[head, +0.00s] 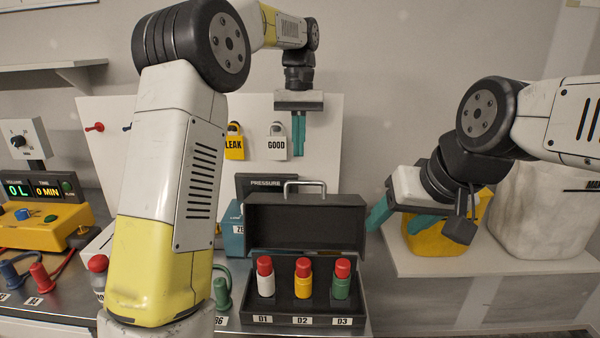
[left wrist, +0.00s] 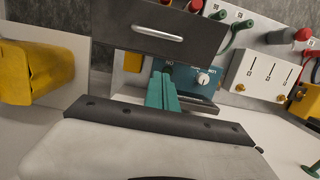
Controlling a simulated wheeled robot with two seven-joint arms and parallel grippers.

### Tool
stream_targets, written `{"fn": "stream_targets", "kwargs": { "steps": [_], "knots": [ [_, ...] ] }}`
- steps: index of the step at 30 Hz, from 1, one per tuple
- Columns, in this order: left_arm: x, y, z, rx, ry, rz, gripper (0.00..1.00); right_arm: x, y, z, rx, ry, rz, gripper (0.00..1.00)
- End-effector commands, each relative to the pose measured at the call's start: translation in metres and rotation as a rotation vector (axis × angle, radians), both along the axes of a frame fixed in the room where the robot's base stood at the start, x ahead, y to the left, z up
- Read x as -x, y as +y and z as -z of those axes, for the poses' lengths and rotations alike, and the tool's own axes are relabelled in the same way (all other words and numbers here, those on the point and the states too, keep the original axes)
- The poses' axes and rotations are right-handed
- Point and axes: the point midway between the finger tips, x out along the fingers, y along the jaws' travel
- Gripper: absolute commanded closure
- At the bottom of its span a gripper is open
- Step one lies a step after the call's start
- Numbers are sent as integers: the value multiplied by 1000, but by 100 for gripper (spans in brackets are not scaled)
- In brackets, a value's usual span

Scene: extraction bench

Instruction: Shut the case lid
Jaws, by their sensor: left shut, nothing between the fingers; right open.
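The dark grey case (head: 256,305) stands on the bench with its lid (head: 305,228) open and upright at the back. A silver handle (head: 304,184) sits on the lid's top edge. White, yellow and green red-capped bottles stand in the case behind labels D1, D2 and D3. My left gripper (head: 298,152) is shut and empty, pointing down above the lid, apart from it in the picture. The left wrist view shows its teal fingers (left wrist: 162,78) together, with the lid (left wrist: 205,38) and handle (left wrist: 157,33) beyond. My right gripper (head: 399,218) is open and empty, right of the lid.
A teal box with a dial (left wrist: 203,79) stands close behind the case. Padlocks labelled LEAK (head: 234,145) and GOOD (head: 277,145) hang on the back board. A shelf (head: 450,262) with yellow and whitish containers is at right. Coloured plugs and cables lie at left.

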Motion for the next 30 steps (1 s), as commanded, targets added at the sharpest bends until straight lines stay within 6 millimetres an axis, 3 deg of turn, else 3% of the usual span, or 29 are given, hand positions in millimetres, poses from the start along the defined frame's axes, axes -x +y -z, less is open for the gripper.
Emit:
{"fn": "stream_targets", "kwargs": {
  "steps": [10, 18, 30],
  "knots": [
    [14, 1, 74, 0, 3, 0, 100, 0, 0, 0, 0, 0, 0, 40],
    [43, 0, 53, 1, -2, 0, 100, 0, 0, 0, 0, 0, 0, 40],
    [47, 0, 51, 1, -1, 0, 100, 0, 0, 0, 0, 0, 0, 40]
  ]
}}
